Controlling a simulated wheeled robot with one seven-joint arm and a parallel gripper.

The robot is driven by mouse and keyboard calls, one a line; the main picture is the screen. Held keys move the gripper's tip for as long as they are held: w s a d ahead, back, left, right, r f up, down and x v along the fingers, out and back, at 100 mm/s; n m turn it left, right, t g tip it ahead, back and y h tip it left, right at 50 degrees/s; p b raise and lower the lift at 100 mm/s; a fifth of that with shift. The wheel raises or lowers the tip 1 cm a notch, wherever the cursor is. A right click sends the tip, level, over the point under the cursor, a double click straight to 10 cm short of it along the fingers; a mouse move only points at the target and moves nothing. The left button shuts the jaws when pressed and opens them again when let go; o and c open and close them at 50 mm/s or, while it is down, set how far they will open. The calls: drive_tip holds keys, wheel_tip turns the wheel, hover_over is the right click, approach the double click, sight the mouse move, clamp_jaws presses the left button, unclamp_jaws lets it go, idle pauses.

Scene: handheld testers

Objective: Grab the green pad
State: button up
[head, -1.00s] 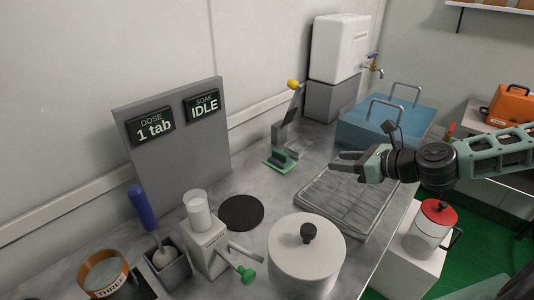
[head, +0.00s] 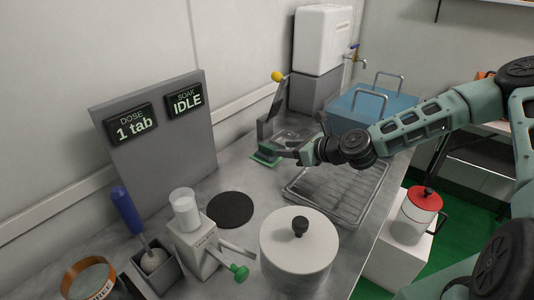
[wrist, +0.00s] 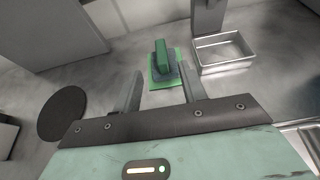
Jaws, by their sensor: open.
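The green pad (head: 262,158) lies flat on the grey counter near the foot of the lever stand. A dark grey-green block with a raised grip (head: 268,147) sits on it. In the wrist view the pad (wrist: 154,83) shows as a green rim around the block (wrist: 163,62), straight ahead between the finger lines. My gripper (head: 286,152) is open and empty, just right of the pad. In the wrist view my fingers (wrist: 160,86) stand apart on either side, short of the block. The head view does not show clearly whether a fingertip touches it.
A metal tray (wrist: 222,53) stands close to the right of the pad in the wrist view. The lever stand (head: 268,115) rises behind it. A wire rack (head: 335,190) lies below my arm. A black disc (head: 231,210) and a lidded white pot (head: 299,250) stand nearer.

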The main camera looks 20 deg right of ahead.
sight(272, 148)
drive_tip(key=x, duration=0.5)
drive_tip(key=shift+d+f, duration=0.1)
drive_tip(key=shift+d, duration=0.05)
clamp_jaws()
